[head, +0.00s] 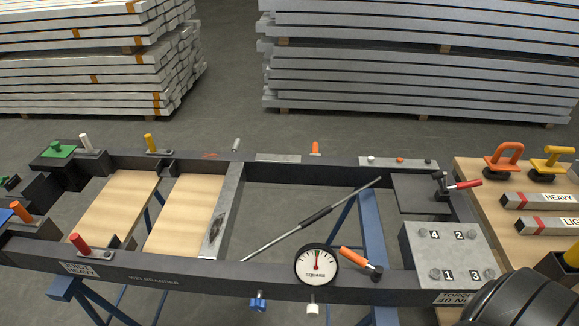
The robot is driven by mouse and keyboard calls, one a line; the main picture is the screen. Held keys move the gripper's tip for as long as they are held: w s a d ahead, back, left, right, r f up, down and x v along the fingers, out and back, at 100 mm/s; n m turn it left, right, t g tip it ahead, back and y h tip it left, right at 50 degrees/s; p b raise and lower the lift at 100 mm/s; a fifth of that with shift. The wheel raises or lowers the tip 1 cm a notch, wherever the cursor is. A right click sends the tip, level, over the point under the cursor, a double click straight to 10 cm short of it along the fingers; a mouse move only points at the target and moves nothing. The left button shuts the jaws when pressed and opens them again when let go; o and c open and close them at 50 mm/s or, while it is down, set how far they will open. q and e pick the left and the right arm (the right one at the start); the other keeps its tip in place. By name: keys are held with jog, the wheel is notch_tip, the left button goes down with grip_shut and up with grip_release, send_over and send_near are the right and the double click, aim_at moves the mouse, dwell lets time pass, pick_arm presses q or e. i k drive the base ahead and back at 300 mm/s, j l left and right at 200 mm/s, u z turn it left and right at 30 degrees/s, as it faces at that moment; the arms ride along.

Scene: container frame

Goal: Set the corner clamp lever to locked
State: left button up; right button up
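A dark metal frame lies on blue trestles, with several handled levers at its corners and edges. A red-handled lever (463,185) sits on a black base at the far right corner, its handle lying nearly flat and pointing right. An orange-handled lever (355,257) lies tilted beside the round dial gauge (316,265) on the near rail. A red lever (80,243) stands at the near left corner, and an orange one (21,212) at the left end. I cannot tell which is the corner clamp lever, and no lock marking is readable.
A numbered bolt plate (448,252) covers the near right corner. A thin rod (315,217) crosses the frame's open bay diagonally. A wooden bench (487,220) at right holds handled tools and labelled bars. Stacked metal beams (420,80) stand behind, across clear floor.

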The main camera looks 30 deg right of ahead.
aim_at(378, 270)
jog(key=z, duration=1.55)
jog(key=j+z, duration=0.75)
jog(key=i+l, duration=0.05)
jog(key=l, duration=0.05)
